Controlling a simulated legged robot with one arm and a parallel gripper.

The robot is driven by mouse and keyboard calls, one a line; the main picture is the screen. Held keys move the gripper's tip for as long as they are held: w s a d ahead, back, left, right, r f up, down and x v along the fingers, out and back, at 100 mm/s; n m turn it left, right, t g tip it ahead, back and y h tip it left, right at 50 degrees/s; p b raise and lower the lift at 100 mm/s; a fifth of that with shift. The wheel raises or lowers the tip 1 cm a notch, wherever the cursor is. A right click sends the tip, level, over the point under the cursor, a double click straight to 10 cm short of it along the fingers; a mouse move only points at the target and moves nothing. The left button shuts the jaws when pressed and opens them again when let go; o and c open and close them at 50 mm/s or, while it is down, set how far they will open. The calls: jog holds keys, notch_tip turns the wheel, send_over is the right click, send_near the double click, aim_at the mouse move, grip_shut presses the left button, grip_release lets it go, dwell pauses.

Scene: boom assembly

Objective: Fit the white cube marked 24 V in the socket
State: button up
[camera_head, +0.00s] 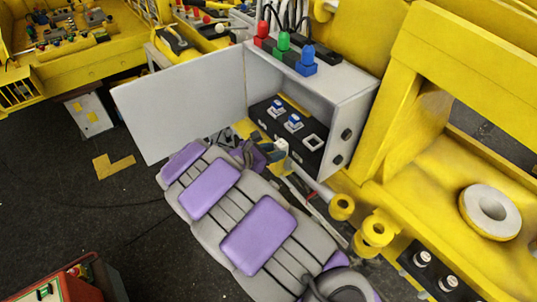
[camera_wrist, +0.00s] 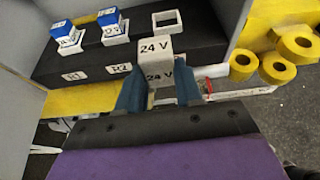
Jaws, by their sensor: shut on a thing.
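The white cube marked 24 V (camera_wrist: 156,50) is held between the two blue fingers of my gripper (camera_wrist: 159,88) in the wrist view. In the head view the cube (camera_head: 281,146) shows small at the tip of my gripper (camera_head: 275,154), in front of the open grey box. An empty square white socket (camera_wrist: 167,20) is on top of the black block (camera_wrist: 210,45), beyond the cube in the wrist view. The socket (camera_head: 314,142) is at the right end of the block in the head view. The cube is apart from the socket.
Two blue-and-white cubes (camera_wrist: 63,32) (camera_wrist: 112,24) sit in white sockets left of the empty one, above labels R1 and R2. The grey box (camera_head: 350,105) has a side wall at right and an open door (camera_head: 180,115) at left. Yellow rings (camera_head: 375,232) stand at right.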

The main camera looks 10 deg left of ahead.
send_near(310, 145)
jog(key=w+d, duration=0.1)
jog(key=w+d+b, duration=0.1)
jog(key=w, duration=0.1)
jog(key=w+d+b, duration=0.1)
jog(key=shift+w+d+r, duration=0.2)
jog(key=shift+d+r, duration=0.05)
jog(key=shift+d, duration=0.1)
jog(key=shift+w+d+f, duration=0.1)
jog(key=shift+w+d, duration=0.05)
jog(key=shift+w, duration=0.3)
jog(key=shift+w+a+f+b, duration=0.1)
jog(key=shift+w+a+b, duration=0.25)
jog(key=shift+w+a, duration=0.25)
jog(key=shift+w+d, duration=0.1)
jog(key=shift+w, duration=0.05)
jog(key=shift+w+d+r, duration=0.1)
jog(key=shift+w+d, duration=0.1)
jog(key=shift+d, duration=0.55)
jog(key=shift+w+d+r, duration=0.1)
jog(key=shift+w+d, duration=0.1)
jog(key=shift+d, duration=0.55)
jog(key=shift+a+f, duration=0.15)
jog(key=shift+a, duration=0.9)
jog(key=shift+s+d, duration=0.1)
jog(key=shift+d, duration=1.25)
jog(key=shift+a, duration=0.95)
jog(key=shift+d+f, duration=0.3)
jog(key=shift+d, duration=0.25)
jog(key=shift+f, duration=0.1)
